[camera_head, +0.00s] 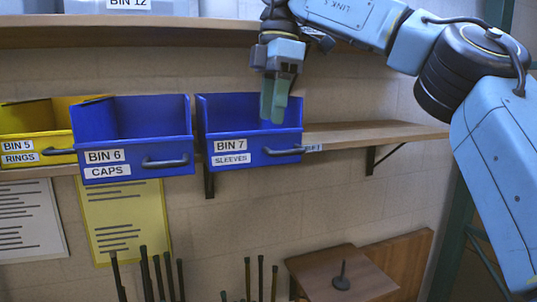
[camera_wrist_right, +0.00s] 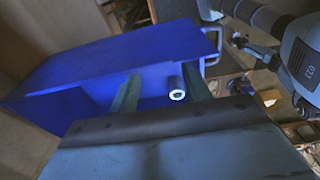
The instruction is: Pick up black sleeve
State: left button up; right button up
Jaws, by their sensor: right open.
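In the right wrist view, a small dark cylinder with a bright ring-shaped end, seemingly the black sleeve (camera_wrist_right: 176,90), shows inside the blue bin. In the head view the sleeve is hidden by the front wall of the blue bin labelled BIN 7 SLEEVES (camera_head: 227,150). My right gripper (camera_head: 273,112) points down over the right part of that bin, its green fingers overlapping the bin's opening. In the wrist view the right gripper (camera_wrist_right: 160,75) is open, and the sleeve shows between the fingers, closer to the right one. I cannot tell whether they touch. My left gripper is not in view.
The blue BIN 6 CAPS (camera_head: 125,167) and the yellow BIN 5 RINGS (camera_head: 30,148) stand to the left. The shelf (camera_head: 375,135) right of BIN 7 is clear. An upper shelf (camera_head: 150,36) runs above the bins. A small table (camera_head: 320,265) with a dark peg stands below.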

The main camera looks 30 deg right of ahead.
jog(key=shift+s+a+f+p, duration=0.1)
jog(key=shift+a+f+p, duration=0.1)
jog(key=shift+f, duration=1.2)
jog(key=shift+a+f+p, duration=0.1)
jog(key=shift+a+f, duration=0.05)
jog(key=shift+f, duration=1.25)
jog(key=shift+c, duration=0.3)
grip_shut()
